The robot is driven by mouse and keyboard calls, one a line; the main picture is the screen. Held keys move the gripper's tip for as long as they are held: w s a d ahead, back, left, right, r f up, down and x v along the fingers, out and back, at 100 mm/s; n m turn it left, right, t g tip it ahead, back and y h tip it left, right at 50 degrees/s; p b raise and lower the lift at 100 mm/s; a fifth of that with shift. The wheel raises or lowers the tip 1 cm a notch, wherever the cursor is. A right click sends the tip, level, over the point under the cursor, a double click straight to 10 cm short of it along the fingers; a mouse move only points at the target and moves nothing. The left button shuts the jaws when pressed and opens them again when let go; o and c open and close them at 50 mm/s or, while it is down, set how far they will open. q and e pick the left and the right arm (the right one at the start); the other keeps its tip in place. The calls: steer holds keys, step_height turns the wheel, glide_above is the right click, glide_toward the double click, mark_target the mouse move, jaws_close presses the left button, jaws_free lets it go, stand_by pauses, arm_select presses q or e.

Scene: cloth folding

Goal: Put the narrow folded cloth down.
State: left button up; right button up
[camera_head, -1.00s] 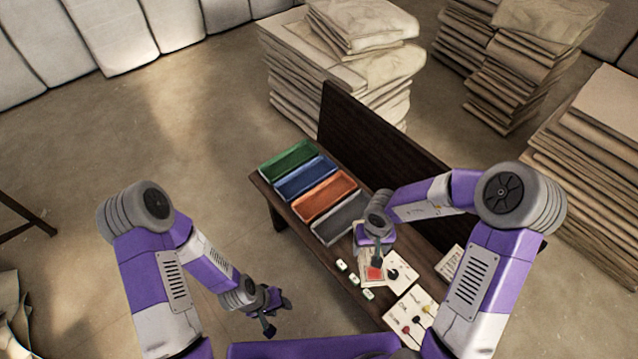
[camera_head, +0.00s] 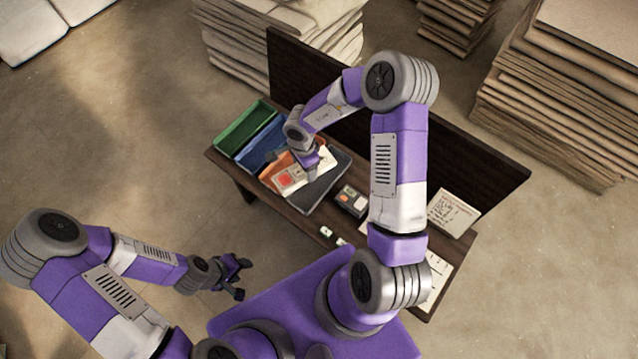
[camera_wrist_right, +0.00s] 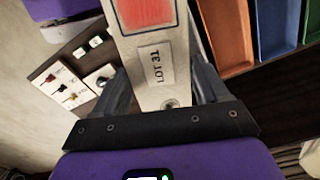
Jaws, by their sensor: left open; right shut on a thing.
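In the right wrist view the cloth hides part of the right gripper's jaws (camera_wrist_right: 162,92). My left gripper (camera_head: 238,277) is open and empty, off the table's front edge above the floor.
A green tray (camera_head: 243,128) and a blue tray (camera_head: 262,150) stand at the table's left end. A dark upright board (camera_head: 450,150) runs along the table's back. Cloth stacks (camera_head: 560,90) stand behind it.

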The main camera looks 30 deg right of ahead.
steer(key=w+d+f+m+b, duration=0.2)
steer(key=f+m, duration=0.2)
steer(key=m, duration=0.4)
steer(key=w+d+f+m+b, duration=0.2)
steer(key=f+m+b, duration=0.15)
steer(key=m, duration=0.45)
steer(key=m+b, duration=0.4)
steer(key=m, duration=1.2)
glide_toward(319, 181)
step_height(319, 181, down, 5)
steer(key=b, duration=0.4)
steer(key=shift+f, duration=0.2)
steer(key=shift+s+f, duration=0.1)
steer(key=shift+f, duration=0.15)
steer(key=o, duration=0.9)
